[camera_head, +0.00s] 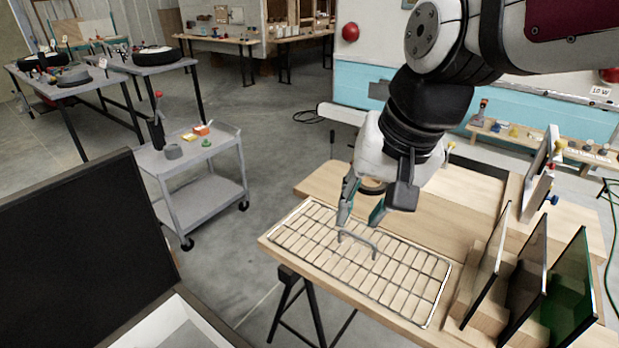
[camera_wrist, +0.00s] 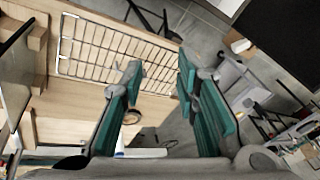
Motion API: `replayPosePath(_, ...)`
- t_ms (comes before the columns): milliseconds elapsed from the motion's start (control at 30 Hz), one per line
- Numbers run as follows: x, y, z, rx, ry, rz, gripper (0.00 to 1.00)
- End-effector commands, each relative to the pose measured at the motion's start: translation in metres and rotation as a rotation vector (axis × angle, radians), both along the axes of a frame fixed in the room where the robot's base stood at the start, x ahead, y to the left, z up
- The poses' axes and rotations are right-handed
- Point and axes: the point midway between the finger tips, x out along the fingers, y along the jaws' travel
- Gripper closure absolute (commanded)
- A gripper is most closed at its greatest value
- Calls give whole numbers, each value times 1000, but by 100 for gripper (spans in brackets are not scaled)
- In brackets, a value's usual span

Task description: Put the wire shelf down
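The wire shelf (camera_head: 300,239) is a silvery wire grid lying flat on the light wooden tabletop (camera_head: 330,182). A grey arched handle (camera_head: 361,241) stands up from its middle. In the wrist view the shelf's grid (camera_wrist: 105,50) runs across the upper part. My gripper (camera_head: 360,221) points down over the shelf's middle, with its fingertips close above the handle. Its two teal-padded fingers are apart with a gap between them, also in the wrist view (camera_wrist: 160,75). I see nothing clamped between them; whether a fingertip touches the handle, I cannot tell.
Dark glass panels (camera_head: 528,283) stand in a wooden rack (camera_head: 467,298) right of the shelf. A grey cart (camera_head: 203,198) stands left of the table. A dark panel (camera_head: 85,255) fills the near left. Bare tabletop lies behind the shelf.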

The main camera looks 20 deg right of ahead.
Motion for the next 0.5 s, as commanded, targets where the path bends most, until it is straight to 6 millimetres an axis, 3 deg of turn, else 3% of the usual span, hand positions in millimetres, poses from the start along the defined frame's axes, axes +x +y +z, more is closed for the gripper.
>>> replayPosePath(200,-44,7,4,-190,-99,322,72)
replayPosePath(500,-62,7,1,-289,-127,465,72)
